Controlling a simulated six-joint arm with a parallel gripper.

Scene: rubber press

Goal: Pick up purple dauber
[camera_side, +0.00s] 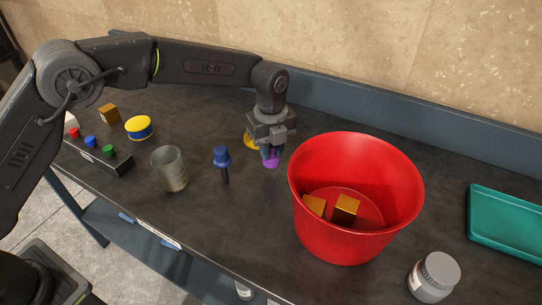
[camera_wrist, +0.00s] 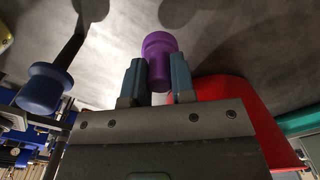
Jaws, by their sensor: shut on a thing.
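The purple dauber (camera_wrist: 158,55) is held between the two fingers of my gripper (camera_wrist: 157,80) in the wrist view. In the side view the purple dauber (camera_side: 271,162) shows as a small purple part under my gripper (camera_side: 270,150), just left of the red bucket. My gripper is shut on it. The rest of the dauber is hidden by the fingers, and I cannot tell whether it touches the table.
A red bucket (camera_side: 312,235) with golden cubes inside stands close on the right. A blue-topped dauber (camera_side: 222,157) and a grey cup (camera_side: 169,170) stand to the left. A yellow thing (camera_side: 250,141) is partly hidden behind my gripper. A teal tray (camera_side: 510,222) lies far right.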

